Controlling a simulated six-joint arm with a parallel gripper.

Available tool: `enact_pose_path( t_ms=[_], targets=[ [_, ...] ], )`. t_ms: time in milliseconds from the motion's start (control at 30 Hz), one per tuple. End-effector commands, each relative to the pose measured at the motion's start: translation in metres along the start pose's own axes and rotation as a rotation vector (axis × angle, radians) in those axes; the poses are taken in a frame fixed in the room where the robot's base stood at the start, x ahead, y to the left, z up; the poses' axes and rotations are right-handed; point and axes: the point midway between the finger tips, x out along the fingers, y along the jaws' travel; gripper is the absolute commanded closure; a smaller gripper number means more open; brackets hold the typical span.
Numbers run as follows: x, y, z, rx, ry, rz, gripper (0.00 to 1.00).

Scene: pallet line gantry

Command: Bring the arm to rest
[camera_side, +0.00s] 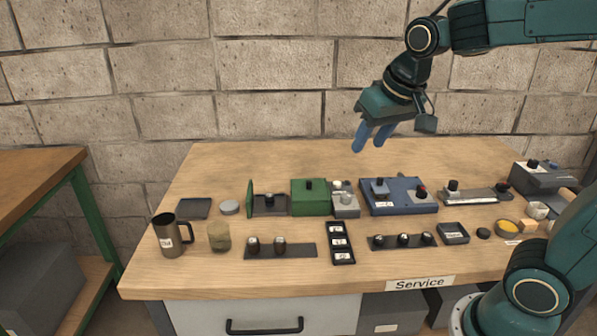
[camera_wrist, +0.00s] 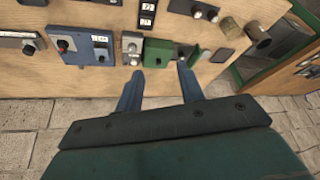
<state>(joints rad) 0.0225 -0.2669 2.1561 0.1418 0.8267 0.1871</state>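My gripper (camera_side: 370,138) hangs in the air above the back of the wooden bench, in front of the block wall. Its two blue fingers point down and to the left. In the wrist view the fingers (camera_wrist: 160,90) stand well apart with nothing between them, so the gripper is open and empty. It touches nothing on the bench (camera_side: 250,165). Below it are the green box (camera_side: 310,197) and the blue unit (camera_side: 398,196), both clear of the fingers.
The bench holds a dark mug (camera_side: 170,238), a tan cup (camera_side: 219,237), a black labelled tray (camera_side: 341,243), knob strips (camera_side: 280,250) and a grey machine (camera_side: 541,177). A second table (camera_side: 40,175) stands at left. The bench's back strip is clear.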

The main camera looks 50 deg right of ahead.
Motion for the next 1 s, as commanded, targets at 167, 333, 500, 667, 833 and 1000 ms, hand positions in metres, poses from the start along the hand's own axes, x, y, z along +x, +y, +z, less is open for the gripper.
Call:
enact_pose_path(
  t_ms=[167,333,500,667,833,1000],
  targets=[
    [-0.020,0.003,0.040,-0.086,0.018,-0.037,0.62],
    [-0.031,0.007,0.078,-0.169,0.032,-0.069,0.62],
    [-0.037,0.010,0.112,-0.244,0.046,-0.096,0.62],
    [-0.037,0.012,0.133,-0.290,0.053,-0.110,0.62],
    [-0.037,0.012,0.141,-0.309,0.056,-0.116,0.62],
    [-0.037,0.012,0.141,-0.310,0.055,-0.116,0.62]
  ],
)
